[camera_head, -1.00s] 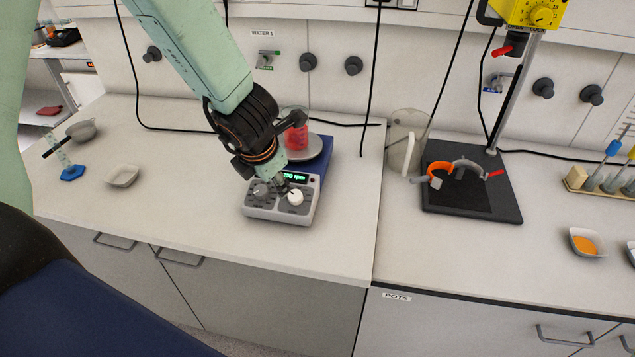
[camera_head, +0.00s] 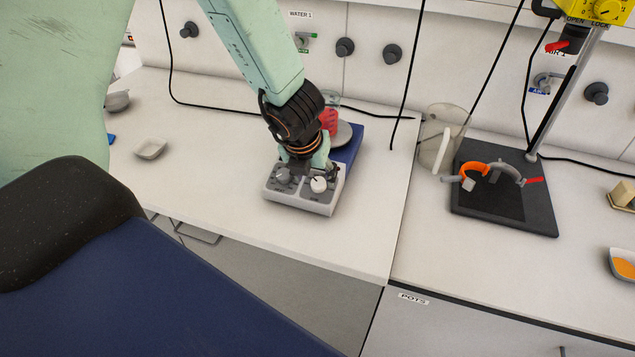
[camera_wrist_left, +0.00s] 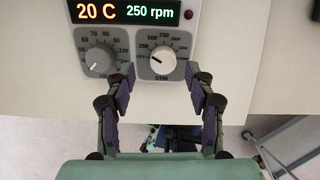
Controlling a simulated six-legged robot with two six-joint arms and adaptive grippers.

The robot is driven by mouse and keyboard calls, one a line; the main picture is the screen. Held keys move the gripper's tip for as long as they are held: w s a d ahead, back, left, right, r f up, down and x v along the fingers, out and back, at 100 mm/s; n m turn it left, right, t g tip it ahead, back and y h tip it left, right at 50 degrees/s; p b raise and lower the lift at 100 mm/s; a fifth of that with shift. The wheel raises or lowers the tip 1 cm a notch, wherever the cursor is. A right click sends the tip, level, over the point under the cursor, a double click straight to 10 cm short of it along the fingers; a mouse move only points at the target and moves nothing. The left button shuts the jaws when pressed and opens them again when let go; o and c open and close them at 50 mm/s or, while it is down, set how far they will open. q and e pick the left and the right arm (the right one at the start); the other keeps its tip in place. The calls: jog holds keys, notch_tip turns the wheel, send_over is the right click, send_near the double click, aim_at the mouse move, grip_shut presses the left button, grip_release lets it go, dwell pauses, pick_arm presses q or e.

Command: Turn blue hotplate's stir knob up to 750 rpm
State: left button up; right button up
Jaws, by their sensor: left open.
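The blue hotplate (camera_head: 347,152) stands on the bench, its grey control panel (camera_head: 322,201) facing me. In the left wrist view the display (camera_wrist_left: 128,11) reads 20 C and 250 rpm. The white stir knob (camera_wrist_left: 163,60) is on the right of the panel, its pointer towards the left near 250; it also shows in the head view (camera_head: 318,184). The grey heat knob (camera_wrist_left: 99,58) is to its left. My left gripper (camera_wrist_left: 162,82) is open, its fingertips just in front of the stir knob and apart on either side of its lower edge. My right gripper is not in view.
A beaker with red liquid (camera_head: 328,119) sits on the hotplate, partly behind my left arm. A black stand base (camera_head: 520,205) with orange and grey clamps is to the right. A white dish (camera_head: 151,148) lies left. The bench front is clear.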

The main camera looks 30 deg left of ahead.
aim_at(318, 184)
pick_arm(q)
jog(key=shift+x, duration=1.05)
jog(key=shift+w+d+f+b, duration=0.25)
jog(key=shift+f+b, duration=0.05)
jog(key=shift+a, duration=0.1)
jog(key=shift+c, duration=0.2)
jog(key=shift+s, duration=0.1)
jog(key=shift+c, duration=0.6)
jog(key=c, duration=0.5)
grip_shut()
